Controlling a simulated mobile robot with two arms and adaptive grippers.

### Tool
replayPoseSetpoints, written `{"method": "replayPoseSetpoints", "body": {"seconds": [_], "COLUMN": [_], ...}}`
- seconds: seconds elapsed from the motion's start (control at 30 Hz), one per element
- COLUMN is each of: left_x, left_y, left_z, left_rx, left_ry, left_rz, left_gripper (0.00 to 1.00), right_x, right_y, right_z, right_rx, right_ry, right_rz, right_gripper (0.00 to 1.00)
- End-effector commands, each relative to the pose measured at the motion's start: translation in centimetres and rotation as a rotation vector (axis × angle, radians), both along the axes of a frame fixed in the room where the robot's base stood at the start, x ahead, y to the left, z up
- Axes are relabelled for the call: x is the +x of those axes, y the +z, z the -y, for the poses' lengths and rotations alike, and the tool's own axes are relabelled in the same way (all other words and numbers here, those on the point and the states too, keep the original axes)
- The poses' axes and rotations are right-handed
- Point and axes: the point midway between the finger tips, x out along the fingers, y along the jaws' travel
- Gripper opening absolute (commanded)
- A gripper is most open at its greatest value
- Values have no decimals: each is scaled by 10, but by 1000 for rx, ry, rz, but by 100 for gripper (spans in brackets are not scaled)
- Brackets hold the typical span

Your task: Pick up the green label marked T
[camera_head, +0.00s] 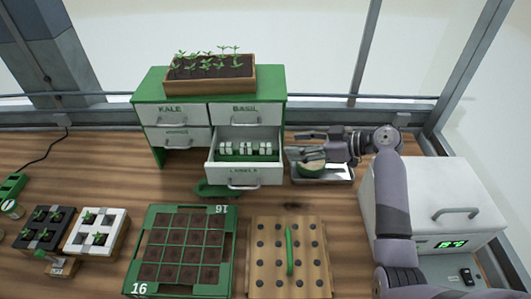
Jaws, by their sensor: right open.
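A drawer marked LABELS (243,171) is pulled out of the green and white cabinet. Inside it, several small white labels (245,149) stand in rows with green around them. Their letters are too small to read, so I cannot tell which is marked T. My right gripper (299,146) reaches in from the right, just to the right of the open drawer. Its fingers point left and are open, above a small metal tray (335,174) with a round green-and-tan object (311,168) in it. My left gripper is not in view.
A seedling box (210,89) sits on the cabinet. A green seed tray (146,222) and a pegboard-like wooden block (262,285) with a green stick (290,250) are in front. A white box (462,188) with a display stands right. Small pots (115,238) are at left.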

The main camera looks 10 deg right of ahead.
Motion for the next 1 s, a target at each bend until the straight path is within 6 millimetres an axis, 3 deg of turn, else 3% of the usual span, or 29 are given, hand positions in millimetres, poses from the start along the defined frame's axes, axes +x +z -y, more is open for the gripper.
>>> {"method": "replayPoseSetpoints", "body": {"seconds": [0.17,0.4,0.7,1.0], "left_x": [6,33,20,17], "left_y": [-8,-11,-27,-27], "left_z": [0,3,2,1], "left_rx": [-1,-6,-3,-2], "left_ry": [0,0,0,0], "left_rz": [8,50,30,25], "left_gripper": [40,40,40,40], "right_x": [14,23,45,48], "right_y": [-12,-18,-35,-35], "right_z": [-21,-34,-68,-71], "right_rx": [0,0,1,-2], "right_ry": [1,0,1,0], "right_rz": [0,1,1,0], "right_gripper": [50,50,50,50]}}
